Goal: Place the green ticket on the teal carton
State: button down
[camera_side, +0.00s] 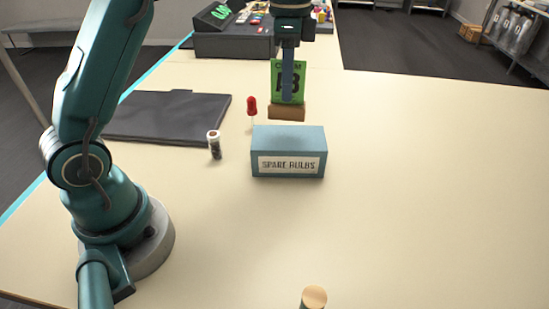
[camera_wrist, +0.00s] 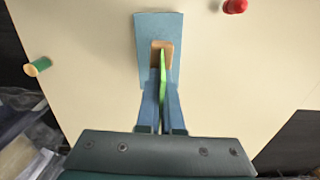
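The green ticket (camera_side: 299,82) has dark lettering and stands upright in a small wooden base (camera_side: 286,112). My gripper (camera_side: 287,92) is shut on the ticket, with a finger on each face. In the wrist view the ticket shows edge-on as a thin green strip (camera_wrist: 162,75) between the fingers (camera_wrist: 161,88). The teal carton (camera_side: 289,138) sits on the table with a "SPARE BULBS" label on its front. In the wrist view the wooden base (camera_wrist: 155,58) overlaps the carton's top (camera_wrist: 157,24). In the side view the base is just above the carton's back edge, and a gap seems to separate them.
A dark flat folder (camera_side: 160,115) lies further left. A wooden-topped cylinder (camera_side: 314,297) is at the front edge. The table to the right is clear.

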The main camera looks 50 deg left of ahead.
aim_at(291, 104)
jog(key=shift+w+d+f, duration=0.2)
jog(key=shift+d+f, duration=0.15)
jog(key=shift+f, duration=1.9)
jog(key=shift+f, duration=0.15)
jog(key=c, duration=1.1)
grip_release()
